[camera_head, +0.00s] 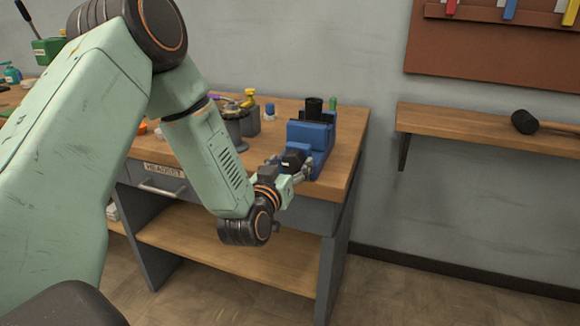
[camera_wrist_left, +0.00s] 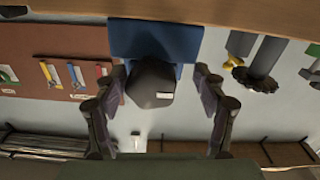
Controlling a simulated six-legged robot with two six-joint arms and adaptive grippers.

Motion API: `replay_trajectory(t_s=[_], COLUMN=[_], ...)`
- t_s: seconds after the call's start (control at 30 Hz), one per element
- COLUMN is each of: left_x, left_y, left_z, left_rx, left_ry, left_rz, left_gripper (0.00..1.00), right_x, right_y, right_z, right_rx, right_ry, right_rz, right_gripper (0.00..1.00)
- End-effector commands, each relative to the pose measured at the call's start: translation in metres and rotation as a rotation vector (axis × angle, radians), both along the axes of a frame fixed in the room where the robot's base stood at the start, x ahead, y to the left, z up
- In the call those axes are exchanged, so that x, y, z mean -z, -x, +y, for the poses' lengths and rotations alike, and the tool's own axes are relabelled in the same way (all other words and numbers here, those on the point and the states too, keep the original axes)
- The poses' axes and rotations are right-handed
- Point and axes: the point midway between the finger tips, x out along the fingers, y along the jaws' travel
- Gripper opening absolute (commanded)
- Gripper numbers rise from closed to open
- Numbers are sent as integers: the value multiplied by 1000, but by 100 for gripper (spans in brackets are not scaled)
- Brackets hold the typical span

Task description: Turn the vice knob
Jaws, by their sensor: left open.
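The blue vice (camera_head: 316,138) sits on the workbench near its right end. Its dark knob (camera_head: 293,158) faces the bench's front edge, partly hidden by my gripper. In the left wrist view, which is upside down, the faceted knob (camera_wrist_left: 150,84) with a small pale mark shows in front of the blue vice body (camera_wrist_left: 155,38). My left gripper (camera_head: 296,171) is open at the knob. Its fingers (camera_wrist_left: 159,76) stand on either side of the knob in the wrist view, with a visible gap on each side. My right gripper is not in view.
The wooden workbench (camera_head: 343,150) has a labelled drawer (camera_head: 155,180) and a lower shelf (camera_head: 220,258). A grey machine with yellow parts (camera_head: 240,112) stands left of the vice. A wall shelf (camera_head: 450,122) with a mallet (camera_head: 525,122) is at the right.

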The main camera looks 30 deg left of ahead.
Motion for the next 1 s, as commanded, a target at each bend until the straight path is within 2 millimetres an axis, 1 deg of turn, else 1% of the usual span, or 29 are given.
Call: replay_trajectory(t_s=[0.2,0.83,1.0], left_x=[0,-1,-2], left_y=[-1,-1,-1], left_z=[-2,-3,-3], left_rx=[3,3,2], left_ry=[-2,-2,-9], left_rz=[0,-2,-1], left_gripper=[71,17,17], right_x=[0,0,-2], right_y=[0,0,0], right_z=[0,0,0], right_rx=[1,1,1], right_ry=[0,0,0], right_rz=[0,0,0], right_gripper=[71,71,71])
